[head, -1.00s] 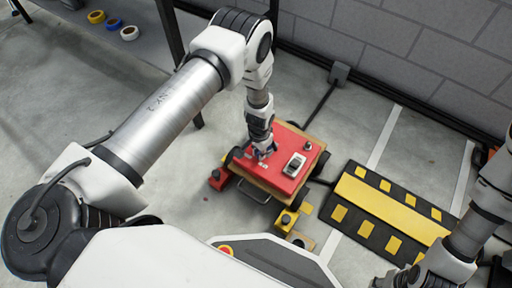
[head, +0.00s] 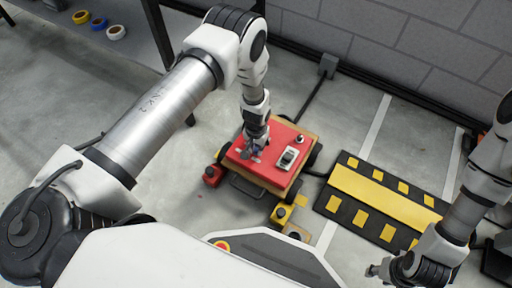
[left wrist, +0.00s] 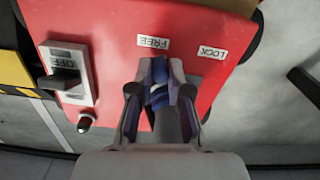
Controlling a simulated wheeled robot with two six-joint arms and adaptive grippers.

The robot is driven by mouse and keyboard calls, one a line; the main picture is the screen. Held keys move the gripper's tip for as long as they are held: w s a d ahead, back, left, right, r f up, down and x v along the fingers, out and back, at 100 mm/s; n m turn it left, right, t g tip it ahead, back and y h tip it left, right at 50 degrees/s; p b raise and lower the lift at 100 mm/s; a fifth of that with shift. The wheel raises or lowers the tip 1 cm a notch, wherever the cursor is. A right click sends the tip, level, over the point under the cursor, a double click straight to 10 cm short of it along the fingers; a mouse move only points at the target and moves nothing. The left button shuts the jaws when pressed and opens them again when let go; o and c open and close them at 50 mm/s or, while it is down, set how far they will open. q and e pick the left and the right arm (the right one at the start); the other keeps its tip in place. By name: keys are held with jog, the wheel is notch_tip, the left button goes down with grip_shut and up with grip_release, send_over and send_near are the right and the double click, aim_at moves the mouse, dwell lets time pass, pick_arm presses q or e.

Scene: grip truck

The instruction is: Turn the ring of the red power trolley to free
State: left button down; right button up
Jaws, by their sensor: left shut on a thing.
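The red power trolley (head: 284,142) stands on the floor in the head view, red on top with a wooden edge. My left gripper (head: 251,152) is over the left part of its top. In the left wrist view my left gripper (left wrist: 160,98) is shut on the blue ring (left wrist: 159,72), whose lower part the fingers hide. The ring is just below the FREE label (left wrist: 153,42); the LOCK label (left wrist: 212,52) is to its right. My right gripper (head: 377,270) is low at the right, away from the trolley, too small to tell whether it is open.
A white OFF switch (left wrist: 68,76) is on the red top. A yellow block (head: 281,213) and a small red block (head: 212,175) stand by the trolley. A black and yellow ramp (head: 385,198) lies to its right. A bench with tape rolls (head: 98,24) is at upper left.

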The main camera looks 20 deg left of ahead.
pick_arm(q)
jog(key=c, duration=1.1)
grip_release()
notch_tip(320, 180, up, 12)
